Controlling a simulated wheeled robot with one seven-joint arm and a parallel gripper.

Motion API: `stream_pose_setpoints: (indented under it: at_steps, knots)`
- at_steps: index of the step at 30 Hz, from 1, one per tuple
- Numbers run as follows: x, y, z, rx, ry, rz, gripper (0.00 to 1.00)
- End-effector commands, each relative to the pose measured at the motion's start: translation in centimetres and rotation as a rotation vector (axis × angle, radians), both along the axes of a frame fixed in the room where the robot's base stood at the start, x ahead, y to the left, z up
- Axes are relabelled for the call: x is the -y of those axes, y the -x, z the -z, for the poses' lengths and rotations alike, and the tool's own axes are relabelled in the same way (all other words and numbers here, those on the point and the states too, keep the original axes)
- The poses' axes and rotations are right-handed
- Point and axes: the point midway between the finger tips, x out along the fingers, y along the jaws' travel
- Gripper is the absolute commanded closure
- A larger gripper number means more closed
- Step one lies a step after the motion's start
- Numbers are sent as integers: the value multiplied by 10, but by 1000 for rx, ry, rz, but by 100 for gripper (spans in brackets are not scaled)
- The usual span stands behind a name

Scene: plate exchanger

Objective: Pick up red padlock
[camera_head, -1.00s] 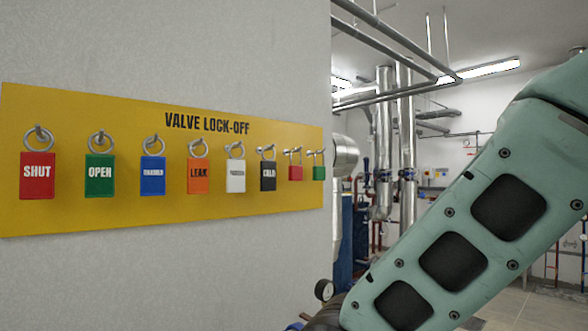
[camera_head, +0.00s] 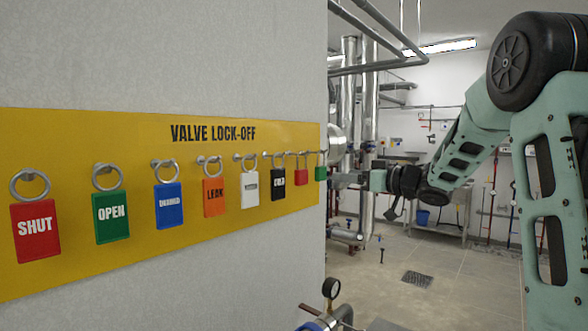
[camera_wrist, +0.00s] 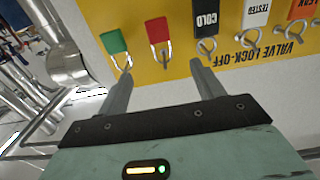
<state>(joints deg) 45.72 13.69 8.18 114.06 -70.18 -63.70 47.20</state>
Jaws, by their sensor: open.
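The small red padlock (camera_head: 302,168) hangs from a hook near the right end of the yellow board, between the black COLD tag and a green padlock (camera_head: 321,173). In the wrist view, which shows the board upside down, the red padlock (camera_wrist: 157,30) and its metal shackle lie ahead of the gap between my fingers. My gripper (camera_wrist: 161,75) is open and empty, apart from the padlock. In the head view my gripper (camera_head: 338,180) is at the board's right end, pointing left; its fingertips are too small to judge there. The green padlock (camera_wrist: 114,41) is close beside the left finger's line.
The yellow VALVE LOCK-OFF board (camera_head: 213,131) also holds a larger red SHUT tag (camera_head: 36,231) at the far left and several other coloured tags. The black COLD tag (camera_wrist: 206,22) is close beside the red padlock. Pipes stand behind the wall's edge; the floor (camera_head: 450,285) at right is open.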

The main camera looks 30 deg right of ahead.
Motion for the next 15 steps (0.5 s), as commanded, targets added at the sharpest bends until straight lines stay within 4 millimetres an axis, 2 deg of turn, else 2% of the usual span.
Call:
stream_pose_setpoints:
  at_steps: [5, 15]
  knots:
    - [-10, -24, -3, 0, -3, -8, 33]
    - [-34, -90, -3, 0, -3, -6, 33]
